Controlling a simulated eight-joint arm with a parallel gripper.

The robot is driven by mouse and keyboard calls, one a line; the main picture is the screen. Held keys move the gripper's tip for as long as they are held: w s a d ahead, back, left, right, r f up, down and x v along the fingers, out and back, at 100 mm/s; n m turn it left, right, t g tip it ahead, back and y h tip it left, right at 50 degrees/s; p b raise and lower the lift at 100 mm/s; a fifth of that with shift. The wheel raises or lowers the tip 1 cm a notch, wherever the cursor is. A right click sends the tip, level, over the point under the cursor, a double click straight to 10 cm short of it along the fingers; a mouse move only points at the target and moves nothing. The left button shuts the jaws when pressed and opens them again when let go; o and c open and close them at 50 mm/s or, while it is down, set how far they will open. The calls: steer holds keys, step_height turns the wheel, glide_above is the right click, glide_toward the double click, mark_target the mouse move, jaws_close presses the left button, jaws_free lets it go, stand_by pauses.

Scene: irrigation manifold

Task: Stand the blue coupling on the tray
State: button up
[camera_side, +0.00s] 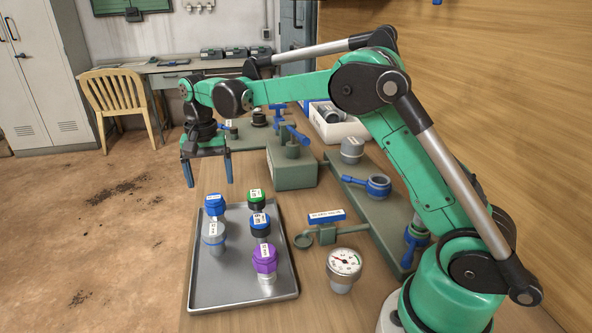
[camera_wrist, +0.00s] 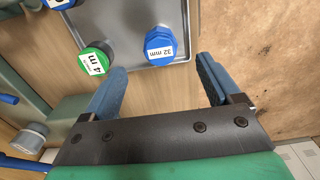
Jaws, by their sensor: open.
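A blue-capped coupling (camera_side: 215,203) stands at the far left corner of the grey tray (camera_side: 196,290). In the wrist view its blue cap (camera_wrist: 160,43) bears a "32 mm" label, and the tray rim (camera_wrist: 185,30) shows beside it. A second blue-topped part (camera_side: 260,224) with a black lower body stands on the tray's right side; it is cut off at the top of the wrist view (camera_wrist: 60,3). My gripper (camera_side: 207,173) is open and empty, above and beyond the tray's far edge. In the wrist view its fingers (camera_wrist: 162,75) are apart, with the 32 mm cap ahead between them.
A green-capped part (camera_side: 257,196), a grey part with a blue band (camera_side: 213,235) and a purple-capped part (camera_side: 265,258) also stand on the tray. A gauge (camera_side: 344,265) is right of it. A green-grey block with a blue valve handle (camera_side: 293,168) stands behind.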

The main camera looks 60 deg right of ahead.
mark_target(214, 198)
steer(key=s+a+r+n+t, duration=0.1)
steer(key=s+r+n+t, duration=0.25)
steer(key=s+r, duration=0.45)
steer(key=s+a+f+n+t, duration=0.1)
steer(key=s+f+n+t, duration=0.2)
steer(key=s, duration=0.6)
steer(key=shift+s+a+f+n+t, duration=0.2)
steer(key=shift+s+f+n+t, duration=0.15)
steer(key=shift+f+n, duration=0.65)
